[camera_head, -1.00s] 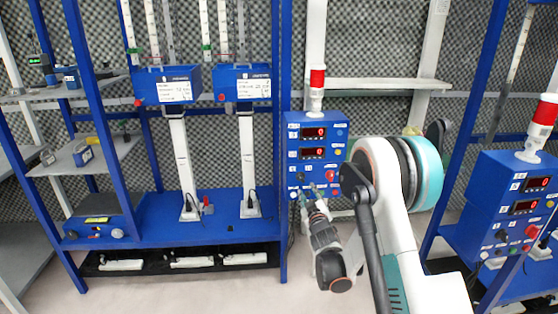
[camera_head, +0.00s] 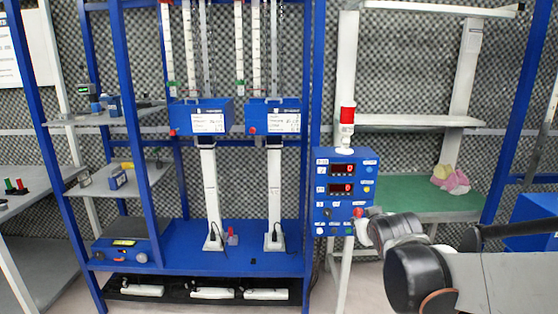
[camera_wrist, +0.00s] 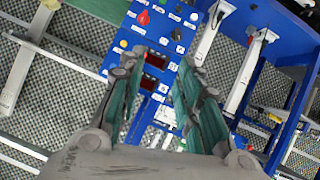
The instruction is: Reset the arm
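My gripper (camera_wrist: 163,70) is in the wrist view, its two fingers apart with nothing between them. The blue control box (camera_wrist: 155,50) with its displays and buttons shows beyond and between the fingers. In the head view my arm enters from the lower right, and its wrist end lies near the lower right corner of the control box (camera_head: 346,185). The fingers are mostly hidden there behind my own arm. I cannot tell from these views whether they touch the box.
A blue rack (camera_head: 190,262) with two hanging units stands at left. A red and white signal lamp (camera_head: 346,128) tops the control box. A pink and yellow item (camera_head: 452,179) lies on a green bench (camera_head: 400,194) at right. Pale floor shows in front.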

